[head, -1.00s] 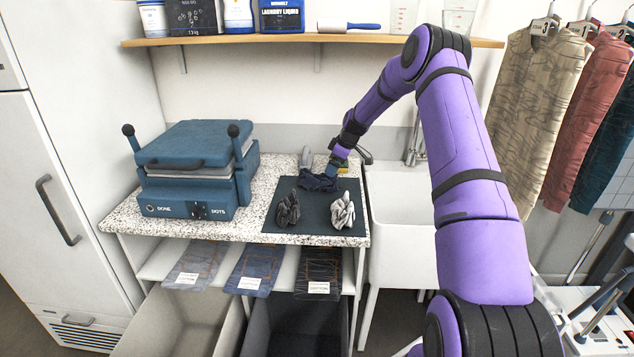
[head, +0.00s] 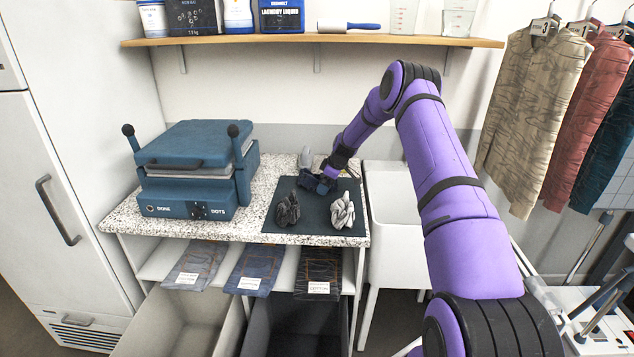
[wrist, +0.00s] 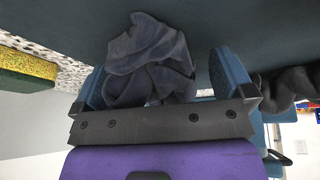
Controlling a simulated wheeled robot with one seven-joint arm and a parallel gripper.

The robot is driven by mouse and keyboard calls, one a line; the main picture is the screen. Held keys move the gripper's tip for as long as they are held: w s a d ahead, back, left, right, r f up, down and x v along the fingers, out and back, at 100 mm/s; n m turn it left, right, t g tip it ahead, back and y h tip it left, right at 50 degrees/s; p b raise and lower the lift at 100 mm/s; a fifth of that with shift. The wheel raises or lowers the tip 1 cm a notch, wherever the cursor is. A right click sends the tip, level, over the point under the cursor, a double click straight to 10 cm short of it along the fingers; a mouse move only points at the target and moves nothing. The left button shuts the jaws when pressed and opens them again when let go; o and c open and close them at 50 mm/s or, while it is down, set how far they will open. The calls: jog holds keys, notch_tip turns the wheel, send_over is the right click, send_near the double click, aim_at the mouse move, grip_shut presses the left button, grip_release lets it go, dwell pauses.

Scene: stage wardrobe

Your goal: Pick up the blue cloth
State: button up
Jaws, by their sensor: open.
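The blue cloth (head: 309,183) is a crumpled dark blue heap on the dark mat (head: 272,226), towards its back. In the wrist view the cloth (wrist: 152,58) lies between the two blue fingers. My gripper (head: 324,182) is down at the cloth in the head view, partly covering it. In the wrist view my gripper (wrist: 160,78) is open, with a finger on either side of the cloth. I cannot tell whether the fingers touch it.
A black cloth (head: 288,210) and a pale grey cloth (head: 342,211) lie nearer on the mat. A blue press (head: 190,180) stands to the left, a white sink (head: 392,200) to the right. A yellow-green sponge (wrist: 28,70) lies near the mat. A shelf (head: 300,41) hangs above.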

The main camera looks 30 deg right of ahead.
jog(key=c, duration=0.8)
